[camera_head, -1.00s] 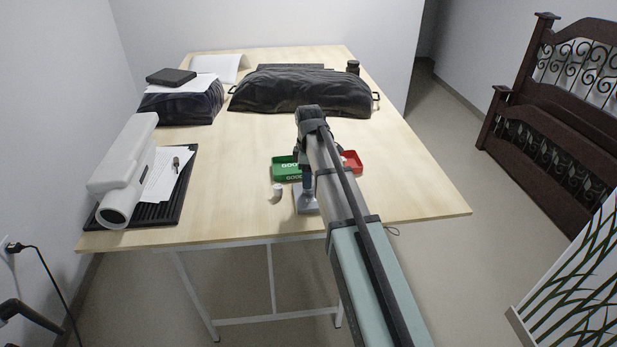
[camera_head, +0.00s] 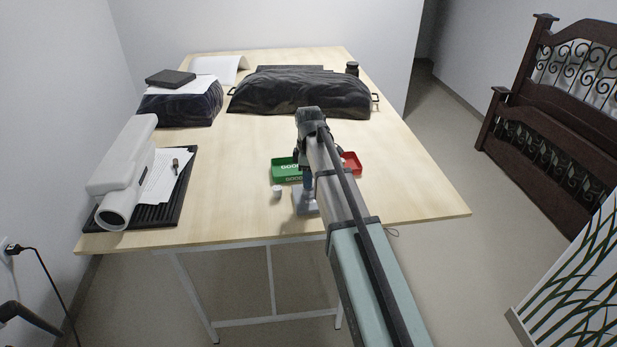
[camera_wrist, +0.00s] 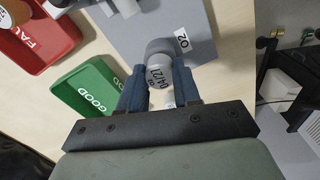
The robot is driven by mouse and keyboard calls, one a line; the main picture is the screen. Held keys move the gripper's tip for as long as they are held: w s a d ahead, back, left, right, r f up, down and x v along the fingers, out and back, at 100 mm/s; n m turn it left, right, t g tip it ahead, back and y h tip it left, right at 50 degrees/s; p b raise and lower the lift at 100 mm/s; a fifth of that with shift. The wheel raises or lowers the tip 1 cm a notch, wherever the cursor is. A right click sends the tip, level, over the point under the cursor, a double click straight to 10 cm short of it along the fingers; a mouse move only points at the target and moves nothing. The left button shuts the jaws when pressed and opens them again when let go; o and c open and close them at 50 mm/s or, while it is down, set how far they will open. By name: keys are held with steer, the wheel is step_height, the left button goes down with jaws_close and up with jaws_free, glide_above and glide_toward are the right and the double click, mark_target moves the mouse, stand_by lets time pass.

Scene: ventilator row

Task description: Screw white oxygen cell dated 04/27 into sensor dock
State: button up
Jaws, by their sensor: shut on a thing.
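My gripper (camera_wrist: 160,88) has its two blue fingers shut on a white oxygen cell (camera_wrist: 159,74), whose printed date starts 04/2; I cannot read its last digit surely. The cell is at the sensor dock (camera_wrist: 127,30), a grey block with an O2 label (camera_wrist: 183,41). A grey round part shows just beyond the cell, but I cannot tell how deep the cell sits. In the head view, my arm hides the held cell, and the dock (camera_head: 304,203) shows below the gripper.
A green GOOD tray (camera_head: 279,179) and a red tray (camera_head: 352,163) lie behind the dock. A white device (camera_head: 124,172) stands at left. The table's front edge is close.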

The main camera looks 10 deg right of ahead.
steer(key=shift+c, duration=0.4)
steer(key=m, duration=0.6)
steer(key=m, duration=0.6)
stand_by(0.3)
stand_by(0.5)
steer(key=o, duration=0.9)
steer(key=shift+o, duration=0.2)
